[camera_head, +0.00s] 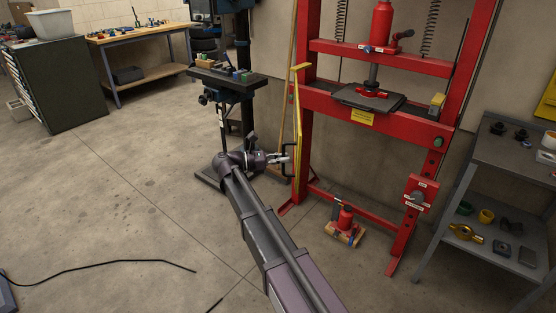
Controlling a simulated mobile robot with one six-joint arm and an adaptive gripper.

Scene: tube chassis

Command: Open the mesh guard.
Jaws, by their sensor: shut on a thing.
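The mesh guard (298,112) is a narrow yellow frame at the left upright of the red press (306,100). It shows nearly edge-on, swung out from the press front, so its mesh face cannot be made out. A black handle (286,146) is on its lower part. My gripper (283,158) reaches the handle from the left and is shut on it. The fingers are small here and partly blend with the handle.
A drill press (228,85) stands close behind my arm on the left. A grey shelf (475,180) stands at the right. The floor at left is mostly clear, with a black cable (100,264).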

